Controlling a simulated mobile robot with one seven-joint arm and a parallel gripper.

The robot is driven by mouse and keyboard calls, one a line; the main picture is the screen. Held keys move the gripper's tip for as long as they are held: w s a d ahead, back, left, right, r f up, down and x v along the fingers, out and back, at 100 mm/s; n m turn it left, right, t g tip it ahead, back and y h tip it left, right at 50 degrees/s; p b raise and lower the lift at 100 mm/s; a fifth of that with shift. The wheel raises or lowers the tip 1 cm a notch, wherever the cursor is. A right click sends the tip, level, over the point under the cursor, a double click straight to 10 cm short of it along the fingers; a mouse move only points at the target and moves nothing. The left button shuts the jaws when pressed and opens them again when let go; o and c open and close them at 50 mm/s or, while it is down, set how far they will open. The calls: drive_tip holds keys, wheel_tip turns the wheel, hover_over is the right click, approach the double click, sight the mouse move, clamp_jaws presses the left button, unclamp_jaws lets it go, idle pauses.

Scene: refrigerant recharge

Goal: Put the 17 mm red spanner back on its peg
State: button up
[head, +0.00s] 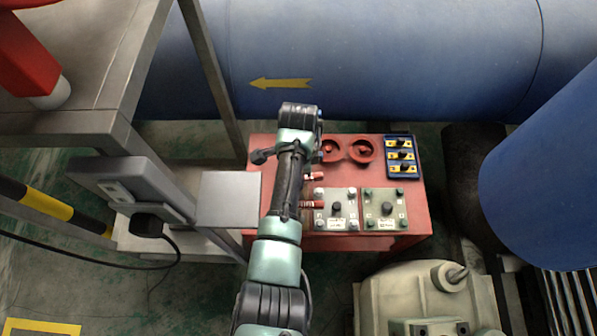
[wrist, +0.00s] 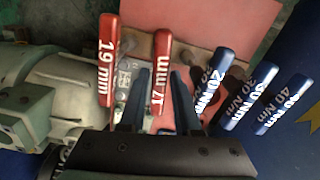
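The 17 mm red spanner (wrist: 162,62) shows in the wrist view as a red handle with white lettering, its label facing me. My gripper (wrist: 160,73) has its two dark fingers apart, one on each side of the lower part of this handle. A gap shows between the handle and each finger, so it is not gripped. In the head view my gripper (head: 298,112) is over the red table's left part, and my arm hides much beneath it. The 19 mm red spanner (wrist: 108,62) is just left of the 17 mm one. The spanner's peg cannot be made out.
Blue handles marked 20 Nm (wrist: 209,84), 30 Nm (wrist: 248,96) and 40 Nm (wrist: 284,104) stand close right of my gripper. The red table (head: 412,212) carries two valve boxes, round red parts (head: 362,151) and a blue tray (head: 389,172). A metal frame (head: 215,75) is at left.

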drive_tip(key=o, duration=0.3)
wheel_tip(320, 180, up, 13)
drive_tip(key=p, duration=0.2)
drive_tip(key=shift+p, duration=0.3)
